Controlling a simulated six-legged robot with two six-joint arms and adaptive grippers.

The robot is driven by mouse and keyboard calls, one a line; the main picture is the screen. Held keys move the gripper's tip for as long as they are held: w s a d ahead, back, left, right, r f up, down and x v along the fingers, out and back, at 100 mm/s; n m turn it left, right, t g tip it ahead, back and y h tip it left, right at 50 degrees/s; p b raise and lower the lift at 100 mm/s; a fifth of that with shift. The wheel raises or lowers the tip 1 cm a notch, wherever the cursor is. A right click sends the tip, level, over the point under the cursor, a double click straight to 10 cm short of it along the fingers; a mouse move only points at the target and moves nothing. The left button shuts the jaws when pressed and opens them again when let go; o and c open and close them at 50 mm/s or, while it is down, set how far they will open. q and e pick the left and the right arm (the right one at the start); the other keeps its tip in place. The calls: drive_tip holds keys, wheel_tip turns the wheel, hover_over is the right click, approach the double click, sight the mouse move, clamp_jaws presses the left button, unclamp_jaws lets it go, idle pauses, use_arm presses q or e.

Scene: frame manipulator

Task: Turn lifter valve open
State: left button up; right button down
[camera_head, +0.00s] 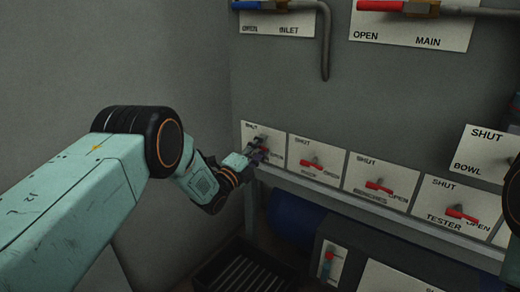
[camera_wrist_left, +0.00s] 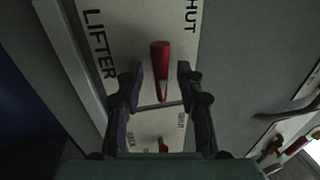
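The lifter valve's red handle (camera_wrist_left: 161,62) stands out from a pale plate (camera_wrist_left: 112,18) marked LIFTER and SHUT in the left wrist view. The handle lies roughly parallel to the lines of lettering. My left gripper (camera_wrist_left: 160,78) is open, with one dark finger on each side of the handle and a visible gap to each. In the head view my left gripper (camera_head: 257,155) is in front of the leftmost plate (camera_head: 250,130) of the lower row and hides most of its valve and lettering. My right gripper is not in view.
More valve plates with red handles line the row to the right, including a benches valve (camera_head: 379,186) and a tester valve (camera_head: 460,214). Inlet and main valves (camera_head: 395,7) are above. A rail runs below the row, over a blue cylinder (camera_head: 292,217). The left wall is bare.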

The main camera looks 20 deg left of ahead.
use_arm(q)
drive_tip(key=v, duration=1.2)
idle(0.5)
drive_tip(key=s+f+n+g+y+p, duration=0.2)
drive_tip(key=s+f+n+g+y, duration=0.5)
drive_tip(key=s+f+n, duration=0.95)
drive_tip(key=s+d+r+n+g+p, duration=0.1)
drive_tip(key=s+n+g+p, duration=0.5)
drive_tip(key=s, duration=2.3)
drive_tip(key=d+g+p, duration=0.1)
drive_tip(key=g, duration=0.5)
drive_tip(key=shift+s, duration=0.4)
